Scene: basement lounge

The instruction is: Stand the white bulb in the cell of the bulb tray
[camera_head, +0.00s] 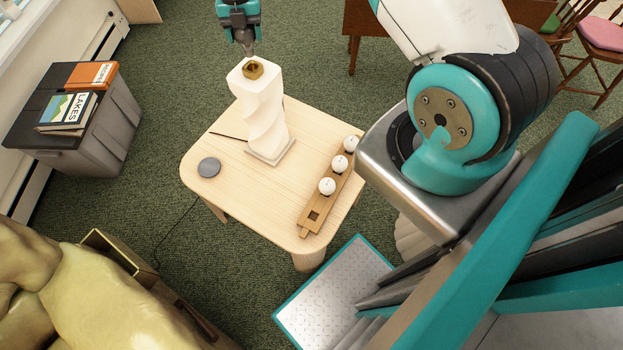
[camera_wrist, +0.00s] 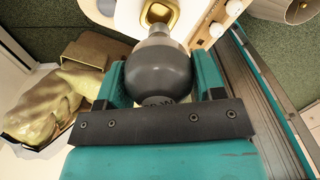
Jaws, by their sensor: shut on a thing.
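My gripper (camera_head: 246,42) is at the top of the head view, near the top of the white twisted lamp (camera_head: 262,115). It is shut on a dark grey bulb (camera_wrist: 158,75), whose metal cap points towards the lamp's brass socket (camera_wrist: 160,12). I cannot tell if cap and socket touch. The wooden bulb tray (camera_head: 305,229) lies on the table right of the lamp. Three white bulbs stand in it: one nearer (camera_head: 327,187), one in the middle (camera_head: 340,164), one farther (camera_head: 351,144). The cell at its near end (camera_head: 314,216) is empty.
The pale wooden table (camera_head: 235,205) also holds a round grey disc (camera_head: 209,167) and a thin dark stick (camera_head: 229,136). A grey bin (camera_head: 80,145) with books stands at the left. A yellowish draped form (camera_head: 90,290) is at lower left. The table's front is mostly clear.

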